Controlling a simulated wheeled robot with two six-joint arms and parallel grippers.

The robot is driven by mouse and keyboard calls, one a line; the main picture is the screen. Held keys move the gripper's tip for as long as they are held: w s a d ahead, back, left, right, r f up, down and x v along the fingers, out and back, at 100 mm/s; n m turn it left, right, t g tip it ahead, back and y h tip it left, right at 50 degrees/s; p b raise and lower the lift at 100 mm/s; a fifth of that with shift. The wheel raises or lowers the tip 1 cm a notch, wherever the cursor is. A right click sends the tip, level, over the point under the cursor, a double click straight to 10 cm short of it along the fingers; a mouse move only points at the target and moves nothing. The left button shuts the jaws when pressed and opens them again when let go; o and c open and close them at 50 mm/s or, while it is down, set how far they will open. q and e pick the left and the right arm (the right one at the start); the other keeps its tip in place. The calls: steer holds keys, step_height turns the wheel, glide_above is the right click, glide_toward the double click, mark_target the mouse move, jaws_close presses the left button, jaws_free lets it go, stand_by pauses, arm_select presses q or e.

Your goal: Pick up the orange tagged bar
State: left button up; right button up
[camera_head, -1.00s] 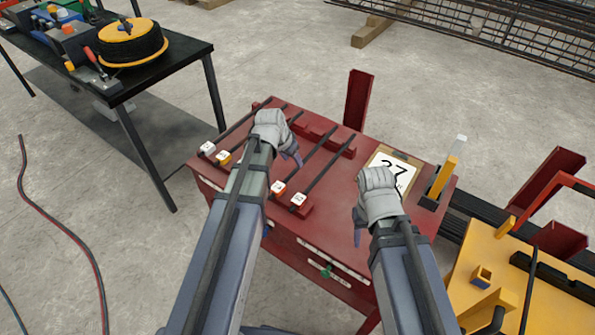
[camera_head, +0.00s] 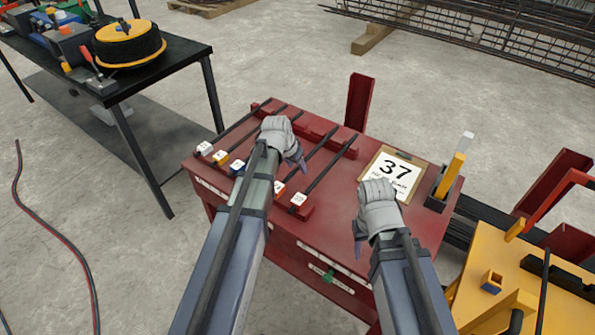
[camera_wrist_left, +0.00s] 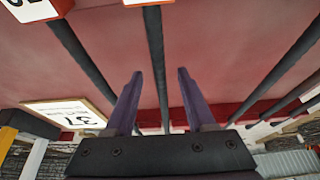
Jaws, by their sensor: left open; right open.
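The orange tagged bar (camera_head: 319,148) is a dark rod lying across the red bench top, its orange-sided white tag (camera_head: 279,188) at the near end, partly hidden by my left arm. My left gripper (camera_head: 299,161) is open and empty above the bench. In the left wrist view, this bar (camera_wrist_left: 157,65) runs between the two spread purple fingers (camera_wrist_left: 159,74), its tag (camera_wrist_left: 135,2) cut off at the top edge. Whether the fingers are level with the bar is unclear. My right gripper (camera_head: 358,236) is open over the bench's right side, away from the bars.
Neighbouring bars lie on both sides, with white (camera_head: 204,148), yellow (camera_head: 220,157), blue (camera_head: 237,167) and red (camera_head: 298,200) tags. A clipboard marked 37 (camera_head: 397,170) lies to the right. A red post (camera_head: 360,100) stands behind the bench.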

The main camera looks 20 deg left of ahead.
arm_select(q)
jaws_close()
stand_by(1.3)
